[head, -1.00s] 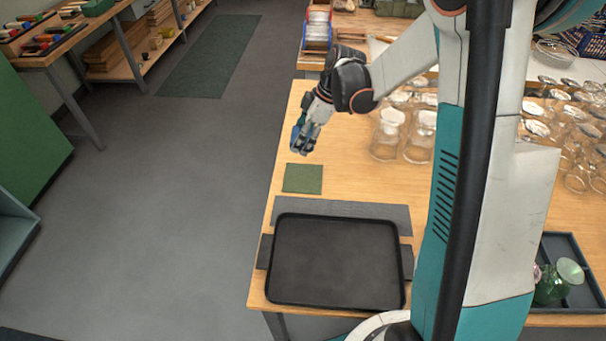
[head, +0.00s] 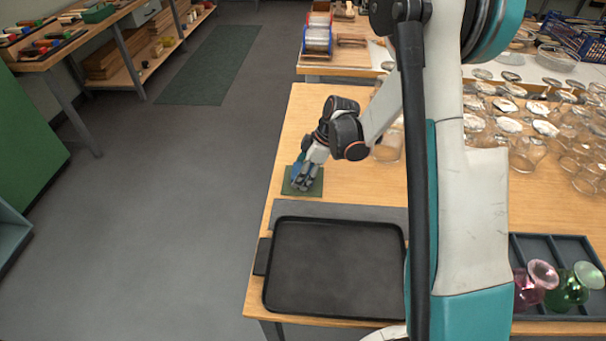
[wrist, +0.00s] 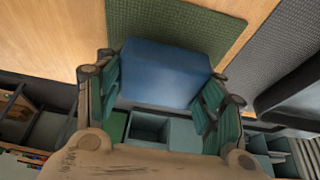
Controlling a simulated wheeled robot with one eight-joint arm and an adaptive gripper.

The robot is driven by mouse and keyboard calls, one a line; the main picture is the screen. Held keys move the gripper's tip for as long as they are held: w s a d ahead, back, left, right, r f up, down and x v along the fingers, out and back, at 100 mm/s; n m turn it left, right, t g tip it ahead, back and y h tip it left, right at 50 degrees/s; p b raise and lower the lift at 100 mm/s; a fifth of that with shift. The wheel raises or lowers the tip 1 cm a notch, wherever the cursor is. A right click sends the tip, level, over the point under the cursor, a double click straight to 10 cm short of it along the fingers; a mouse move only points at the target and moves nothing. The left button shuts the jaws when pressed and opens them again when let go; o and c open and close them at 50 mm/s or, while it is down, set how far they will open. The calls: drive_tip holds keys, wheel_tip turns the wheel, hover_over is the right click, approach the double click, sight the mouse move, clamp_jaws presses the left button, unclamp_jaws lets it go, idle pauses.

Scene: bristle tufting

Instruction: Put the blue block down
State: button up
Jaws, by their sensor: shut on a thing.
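The blue block (wrist: 165,73) is between the two fingers of my gripper (wrist: 160,105) in the wrist view, and the fingers are shut on it. In the head view my gripper (head: 302,182) is low over the green mat (head: 288,188), with a little of the blue block (head: 297,168) showing beside the fingers. The green mat (wrist: 150,20) fills the area behind the block in the wrist view. I cannot tell whether the block touches the mat.
A black tray (head: 335,265) lies on a grey strip (head: 340,217) in front of the mat. Clear glasses (head: 525,150) crowd the table's right side. A dark divided tray (head: 530,250) holds pink (head: 535,283) and green (head: 575,287) glasses. Bare wood (head: 310,115) lies behind the mat.

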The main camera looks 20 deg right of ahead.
drive_tip(key=shift+r, duration=0.1)
drive_tip(key=shift+s+f+b, duration=0.1)
drive_tip(key=shift+f+b, duration=0.3)
drive_tip(key=shift+f, duration=0.05)
drive_tip(key=shift+s+f, duration=0.1)
drive_tip(key=shift+f, duration=0.05)
drive_tip(key=o, duration=1.4)
drive_tip(key=shift+f, duration=0.15)
drive_tip(key=shift+r+p, duration=0.4)
drive_tip(key=shift+r, duration=0.15)
drive_tip(key=p+v, duration=0.1)
drive_tip(key=v, duration=0.3)
drive_tip(key=p+v, duration=0.2)
drive_tip(key=v, duration=0.3)
drive_tip(key=p+v, duration=0.2)
drive_tip(key=v, duration=0.3)
drive_tip(key=shift+d+f, duration=0.15)
drive_tip(key=shift+d, duration=0.1)
